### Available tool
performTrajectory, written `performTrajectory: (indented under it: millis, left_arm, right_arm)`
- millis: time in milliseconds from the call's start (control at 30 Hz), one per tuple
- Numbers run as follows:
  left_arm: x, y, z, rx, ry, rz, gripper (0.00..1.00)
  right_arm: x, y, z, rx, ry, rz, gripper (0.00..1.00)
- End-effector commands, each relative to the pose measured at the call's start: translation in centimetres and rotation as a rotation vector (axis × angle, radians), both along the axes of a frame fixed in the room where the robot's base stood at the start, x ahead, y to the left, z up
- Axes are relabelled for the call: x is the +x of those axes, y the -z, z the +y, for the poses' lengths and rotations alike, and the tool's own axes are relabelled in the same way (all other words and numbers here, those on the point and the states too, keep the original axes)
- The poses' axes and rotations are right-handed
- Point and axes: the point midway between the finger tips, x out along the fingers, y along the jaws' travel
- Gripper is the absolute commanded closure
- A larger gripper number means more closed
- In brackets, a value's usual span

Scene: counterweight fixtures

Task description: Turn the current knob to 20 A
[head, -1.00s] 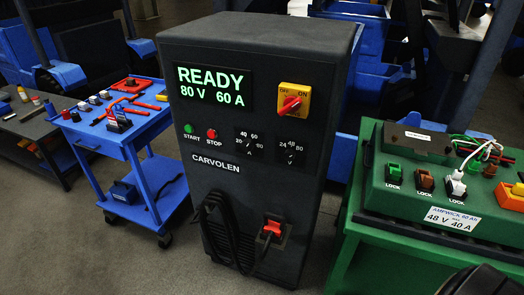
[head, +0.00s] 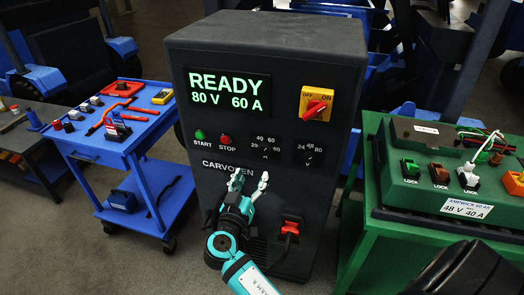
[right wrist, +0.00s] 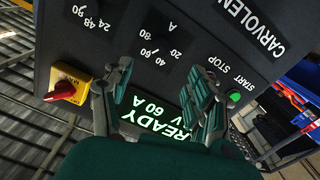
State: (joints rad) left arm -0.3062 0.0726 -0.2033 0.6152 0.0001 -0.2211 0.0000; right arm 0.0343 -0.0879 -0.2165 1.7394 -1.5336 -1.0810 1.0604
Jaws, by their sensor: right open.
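The dark charger cabinet (head: 330,190) stands in the middle of the head view, its display (head: 229,91) showing READY, 80 V and 60 A. The small black current knob (head: 268,149) sits below the display among the marks 20, 40, 60, 80 and A. It also shows in the right wrist view (right wrist: 173,54), upside down; its pointer is too small to read surely. My right gripper (head: 251,181) is open and empty, in front of the panel, below the knob in the head view. Its fingers (right wrist: 158,92) frame the display in the right wrist view. My left gripper is not in view.
The similar voltage knob (head: 309,153) is right of the current knob. A yellow-red rotary switch (head: 316,104), green start button (head: 199,135) and red stop button (head: 225,140) are close by. A blue cart (head: 98,145) stands left, a green bench (head: 352,235) right.

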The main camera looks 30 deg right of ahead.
Motion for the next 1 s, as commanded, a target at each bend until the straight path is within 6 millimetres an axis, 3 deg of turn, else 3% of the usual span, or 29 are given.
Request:
performTrajectory:
  millis: [300,500,933,1000]
  left_arm:
    - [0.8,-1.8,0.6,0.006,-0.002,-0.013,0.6]
    - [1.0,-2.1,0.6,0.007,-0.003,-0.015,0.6]
    - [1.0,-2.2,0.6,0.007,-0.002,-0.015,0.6]
    - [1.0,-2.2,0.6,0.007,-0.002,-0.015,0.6]
  right_arm:
    - [4.6,-0.2,-5.4,-0.003,0.001,0.001,0.42]
    - [6.5,0.0,-7.5,-0.001,-0.001,0.002,0.42]
    - [7.2,0.1,-8.4,0.001,-0.002,0.001,0.42]
    - [7.2,0.1,-8.4,0.0,-0.002,0.002,0.48]
